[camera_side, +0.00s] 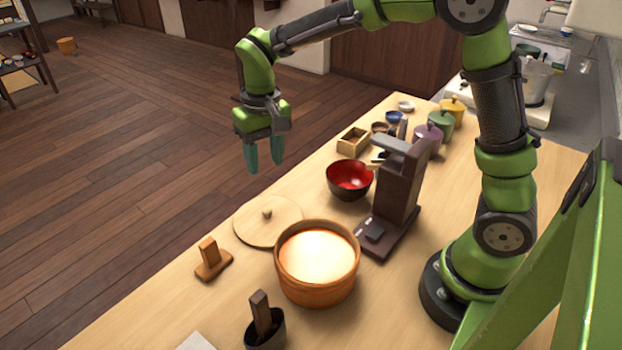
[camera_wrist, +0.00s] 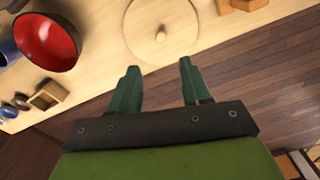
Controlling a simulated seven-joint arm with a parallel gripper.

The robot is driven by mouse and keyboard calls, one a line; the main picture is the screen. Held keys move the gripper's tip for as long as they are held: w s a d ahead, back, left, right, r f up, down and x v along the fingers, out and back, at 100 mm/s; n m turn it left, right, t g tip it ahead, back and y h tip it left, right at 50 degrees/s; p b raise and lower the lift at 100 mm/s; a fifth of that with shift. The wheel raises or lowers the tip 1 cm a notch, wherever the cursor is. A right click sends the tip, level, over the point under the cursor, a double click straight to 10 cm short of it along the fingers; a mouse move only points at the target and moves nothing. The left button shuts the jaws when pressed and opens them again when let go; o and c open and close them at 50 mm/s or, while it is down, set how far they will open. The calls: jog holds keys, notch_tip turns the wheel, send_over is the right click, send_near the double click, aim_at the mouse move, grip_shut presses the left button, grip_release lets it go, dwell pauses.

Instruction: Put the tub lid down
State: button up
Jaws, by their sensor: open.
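The tub lid (camera_side: 283,224) is a round pale wooden disc with a small knob. It lies flat on the counter to the left of the wooden tub (camera_side: 318,290), which stands uncovered and shows pale contents. The lid also shows at the top of the wrist view (camera_wrist: 180,45), beyond my fingertips. My gripper (camera_side: 264,170) has teal fingers and is open and empty. It hangs in the air above the counter's far-left edge, apart from the lid. Both fingers show spread in the wrist view (camera_wrist: 158,72).
A red-lined bowl (camera_side: 349,177) and a dark brown upright stand (camera_side: 397,195) are behind the tub. A small wooden stand (camera_side: 212,262) and a dark cup (camera_side: 265,333) are in front. The lid lies near the counter edge.

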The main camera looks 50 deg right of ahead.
jog(key=s+d+r+t+y, duration=0.1)
jog(key=s+d+r+t, duration=0.1)
jog(key=s, duration=0.7)
jog(key=s+d+r+m+t, duration=0.1)
jog(key=s+r+t, duration=0.3)
jog(key=s, duration=0.5)
notch_tip(320, 180, up, 2)
jog(key=shift+d+r+t+y, duration=0.25)
jog(key=shift+d+t+y, duration=0.15)
jog(key=shift+d, duration=0.25)
